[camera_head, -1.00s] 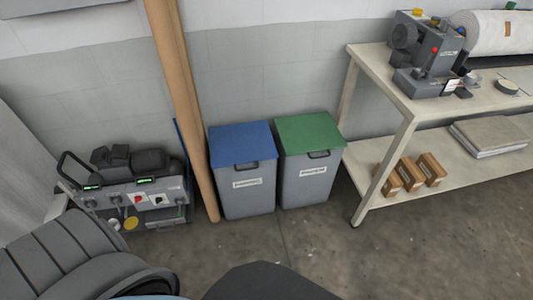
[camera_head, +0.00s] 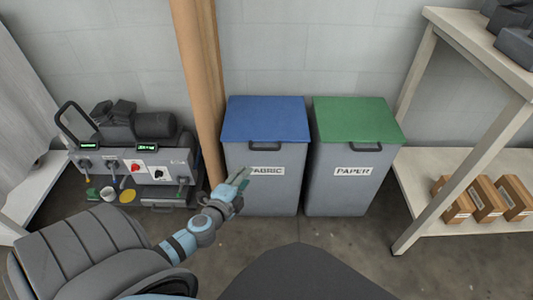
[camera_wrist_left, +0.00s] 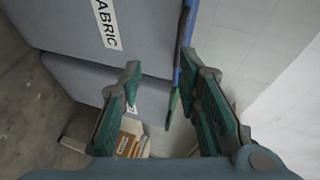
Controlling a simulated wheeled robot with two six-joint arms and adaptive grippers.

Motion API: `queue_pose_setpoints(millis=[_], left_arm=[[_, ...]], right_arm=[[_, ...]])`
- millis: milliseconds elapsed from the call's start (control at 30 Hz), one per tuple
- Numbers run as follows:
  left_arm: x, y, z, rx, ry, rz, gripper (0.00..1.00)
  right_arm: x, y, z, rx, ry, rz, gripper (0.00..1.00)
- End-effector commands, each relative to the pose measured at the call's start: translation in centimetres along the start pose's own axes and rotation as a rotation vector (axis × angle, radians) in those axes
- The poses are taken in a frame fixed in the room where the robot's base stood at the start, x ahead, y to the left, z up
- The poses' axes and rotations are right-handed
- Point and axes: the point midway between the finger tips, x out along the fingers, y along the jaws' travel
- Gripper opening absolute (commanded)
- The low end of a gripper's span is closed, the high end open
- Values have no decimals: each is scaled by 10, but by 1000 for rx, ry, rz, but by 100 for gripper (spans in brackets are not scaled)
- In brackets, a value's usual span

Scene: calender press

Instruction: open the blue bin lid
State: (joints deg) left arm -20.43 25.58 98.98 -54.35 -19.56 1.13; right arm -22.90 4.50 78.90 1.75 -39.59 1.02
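The blue lid (camera_head: 265,118) lies closed on the grey bin labelled FABRIC (camera_head: 262,190), with a dark handle (camera_head: 266,147) at its front edge. My left gripper (camera_head: 240,177) is in front of this bin's left part, below the lid and handle. In the left wrist view the gripper (camera_wrist_left: 163,70) is open, with nothing held between its green-padded fingers. The blue lid's edge (camera_wrist_left: 186,32) shows there as a thin strip by the right finger. I cannot tell whether a finger touches the bin. My right gripper is not in view.
A grey bin labelled PAPER (camera_head: 350,185) with a closed green lid (camera_head: 355,118) stands right of it. A wooden post (camera_head: 200,90) and a machine (camera_head: 135,155) stand left. A white table (camera_head: 470,55) with cardboard boxes (camera_head: 486,195) on its shelf stands right.

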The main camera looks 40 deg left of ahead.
Motion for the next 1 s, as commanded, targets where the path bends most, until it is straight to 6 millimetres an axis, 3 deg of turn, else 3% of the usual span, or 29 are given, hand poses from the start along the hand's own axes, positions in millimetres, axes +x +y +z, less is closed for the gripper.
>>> queue_pose_setpoints(millis=[33, 233, 500, 633, 800, 1000], left_arm=[[4, -2, -5, 29, 19, -38, 31], [24, -24, -13, 56, 34, -77, 31], [102, -27, -17, 54, 35, -75, 31], [128, -28, -18, 54, 36, -73, 31], [144, -30, -19, 54, 37, -72, 31], [146, -31, -19, 54, 37, -71, 31]], right_arm=[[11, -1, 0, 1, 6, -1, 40], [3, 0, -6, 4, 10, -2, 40], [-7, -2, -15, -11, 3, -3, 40], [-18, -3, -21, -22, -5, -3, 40], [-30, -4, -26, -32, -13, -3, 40], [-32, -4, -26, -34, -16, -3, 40]])
